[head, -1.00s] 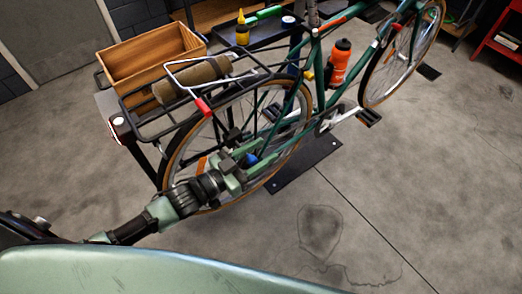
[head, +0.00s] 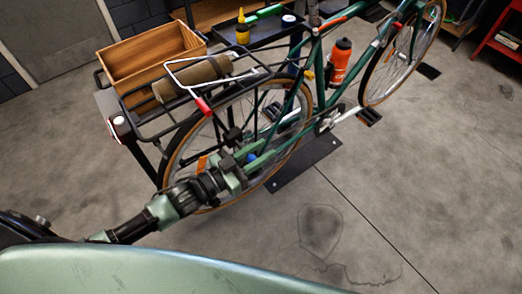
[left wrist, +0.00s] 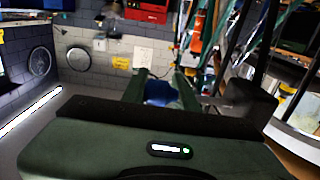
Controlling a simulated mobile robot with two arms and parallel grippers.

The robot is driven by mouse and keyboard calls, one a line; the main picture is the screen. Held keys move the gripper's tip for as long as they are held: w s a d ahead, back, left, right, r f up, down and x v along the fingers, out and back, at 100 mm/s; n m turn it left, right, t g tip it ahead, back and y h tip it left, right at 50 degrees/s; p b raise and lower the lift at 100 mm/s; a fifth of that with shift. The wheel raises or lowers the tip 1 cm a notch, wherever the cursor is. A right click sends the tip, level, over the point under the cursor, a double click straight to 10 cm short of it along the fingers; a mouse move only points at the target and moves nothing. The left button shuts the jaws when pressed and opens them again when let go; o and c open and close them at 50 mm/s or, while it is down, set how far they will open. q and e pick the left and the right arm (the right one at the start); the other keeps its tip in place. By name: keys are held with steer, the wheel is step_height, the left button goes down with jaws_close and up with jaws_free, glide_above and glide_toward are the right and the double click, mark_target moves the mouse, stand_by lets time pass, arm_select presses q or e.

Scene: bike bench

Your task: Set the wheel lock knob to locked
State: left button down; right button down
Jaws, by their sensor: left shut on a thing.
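The blue wheel lock knob (head: 251,157) is at the hub of the bike's rear wheel, mostly covered by my gripper. My left gripper (head: 261,153) reaches in from the left at hub height, its two green fingers on either side of the knob. In the left wrist view the blue knob (left wrist: 160,92) sits between the fingers, and the gripper is shut on it. The knob's locked or unlocked marking cannot be read. My right gripper is not in view.
The green bike's rear wheel (head: 168,172) and black rack (head: 150,128) stand close around my left arm. A wooden crate (head: 150,68) and a rolled bag (head: 185,82) sit above. A dark floor plate (head: 310,165) lies beside the wheel.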

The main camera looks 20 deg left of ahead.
arm_select(q)
steer(key=shift+s+d+f, duration=0.1)
steer(key=shift+s+f, duration=0.05)
stand_by(0.8)
steer(key=shift+w+a, duration=0.9)
steer(key=shift+a, duration=0.2)
steer(key=c, duration=1.2)
jaws_free()
steer(key=b+v, duration=0.1)
steer(key=v, duration=0.6)
steer(key=shift+s+a, duration=0.25)
steer(key=shift+s, duration=0.1)
